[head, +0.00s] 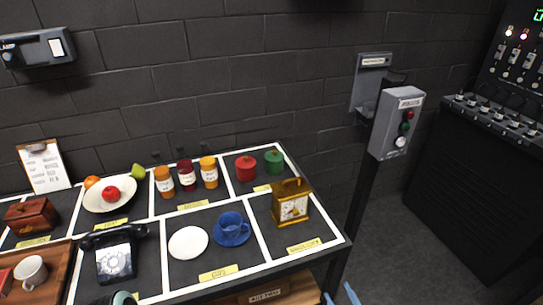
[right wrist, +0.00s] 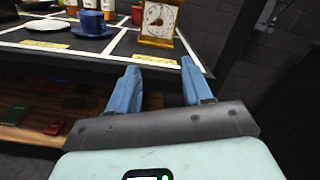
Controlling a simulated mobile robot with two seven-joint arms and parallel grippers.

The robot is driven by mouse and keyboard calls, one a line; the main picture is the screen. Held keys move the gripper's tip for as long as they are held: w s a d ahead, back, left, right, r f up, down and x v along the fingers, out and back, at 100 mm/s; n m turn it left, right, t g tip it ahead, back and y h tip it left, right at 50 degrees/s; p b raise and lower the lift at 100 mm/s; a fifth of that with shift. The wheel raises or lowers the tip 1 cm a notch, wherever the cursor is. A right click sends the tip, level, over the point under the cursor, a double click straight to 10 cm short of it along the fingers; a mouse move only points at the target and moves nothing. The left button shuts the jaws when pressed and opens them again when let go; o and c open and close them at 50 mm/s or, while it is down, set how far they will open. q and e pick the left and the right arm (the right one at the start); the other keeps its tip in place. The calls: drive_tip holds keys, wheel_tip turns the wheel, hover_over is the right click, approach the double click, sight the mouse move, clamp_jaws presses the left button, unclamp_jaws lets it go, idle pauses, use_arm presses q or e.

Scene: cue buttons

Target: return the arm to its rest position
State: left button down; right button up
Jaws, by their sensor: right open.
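My right gripper (head: 339,294) shows only by its two blue fingertips at the bottom edge of the head view, just in front of the table's right front corner. In the right wrist view the gripper (right wrist: 160,66) is open, with nothing between its fingers. It points at the table's front edge, below and in front of the brass clock (right wrist: 158,22), apart from it. The rest of the right arm is out of the head view. My left gripper is not seen.
The table (head: 337,243) holds a clock (head: 292,205), blue cup (head: 231,225), white plate (head: 188,243), jars, fruit and a black telephone (head: 115,257) in taped cells. A grey button box (head: 397,125) stands on a post to the right. A dark console (head: 470,190) is farther right; floor between is clear.

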drive_tip(key=s+a+f+n+g, duration=0.2)
drive_tip(key=a+f+n+g, duration=0.15)
drive_tip(key=f, duration=0.35)
drive_tip(key=s+a+f+n+g, duration=0.2)
drive_tip(key=a+f+n+g, duration=0.15)
drive_tip(key=f+n, duration=0.2)
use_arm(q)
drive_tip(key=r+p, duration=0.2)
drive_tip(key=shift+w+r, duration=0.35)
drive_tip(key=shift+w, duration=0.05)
use_arm(e)
drive_tip(key=s+d+f+n+g+h, duration=0.1)
drive_tip(key=s+f+n+g, duration=0.4)
drive_tip(key=s+f+n, duration=0.2)
drive_tip(key=s+f+n+g+h, duration=0.1)
drive_tip(key=s+f+n+g, duration=0.5)
drive_tip(key=s, duration=0.6)
drive_tip(key=shift+d+f+n+g, duration=0.35)
drive_tip(key=shift+f+n, duration=0.25)
drive_tip(key=shift+n, duration=0.5)
drive_tip(key=shift+s, duration=0.1)
